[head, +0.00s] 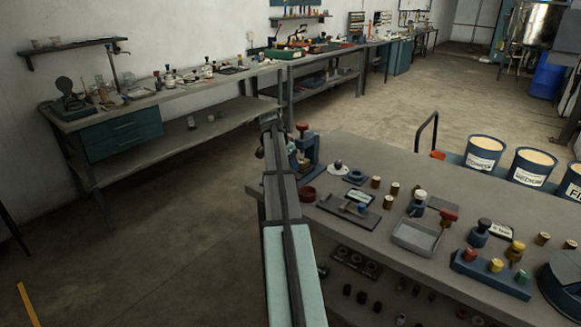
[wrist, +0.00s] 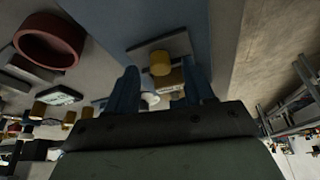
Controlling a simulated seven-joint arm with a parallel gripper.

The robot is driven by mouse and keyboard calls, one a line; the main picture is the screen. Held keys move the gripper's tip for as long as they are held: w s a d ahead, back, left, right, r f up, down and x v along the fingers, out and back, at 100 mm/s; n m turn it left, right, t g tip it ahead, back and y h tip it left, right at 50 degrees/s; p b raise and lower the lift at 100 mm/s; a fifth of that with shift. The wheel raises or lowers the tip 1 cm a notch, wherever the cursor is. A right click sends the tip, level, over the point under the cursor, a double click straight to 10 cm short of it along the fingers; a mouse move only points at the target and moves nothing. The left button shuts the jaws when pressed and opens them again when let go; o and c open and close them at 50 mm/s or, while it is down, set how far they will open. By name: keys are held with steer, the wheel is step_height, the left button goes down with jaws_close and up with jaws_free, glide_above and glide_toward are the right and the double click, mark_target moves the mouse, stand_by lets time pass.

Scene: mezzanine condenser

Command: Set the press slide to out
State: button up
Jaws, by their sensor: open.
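The blue press (head: 307,152) with a red knob on top stands at the far left corner of the near bench in the head view. In the wrist view its blue body (wrist: 115,25) fills the upper middle. A brass knob (wrist: 160,63) on a grey plate, seemingly the press slide (wrist: 150,48), shows there. My gripper (wrist: 161,78) is open, with one blue finger on each side of the knob in the picture. I cannot tell whether the fingers touch it or how deep they reach. In the head view my arm hides most of the gripper.
A red ring-shaped dish (head: 307,194) sits close to the press; it also shows in the wrist view (wrist: 48,38). A grey tray (head: 416,237), brass cylinders and a blue button block (head: 490,275) stand farther right. Open floor (head: 180,230) lies left of the bench.

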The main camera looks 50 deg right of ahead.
steer(key=shift+x, duration=0.9)
steer(key=shift+c, duration=0.3)
jaws_close()
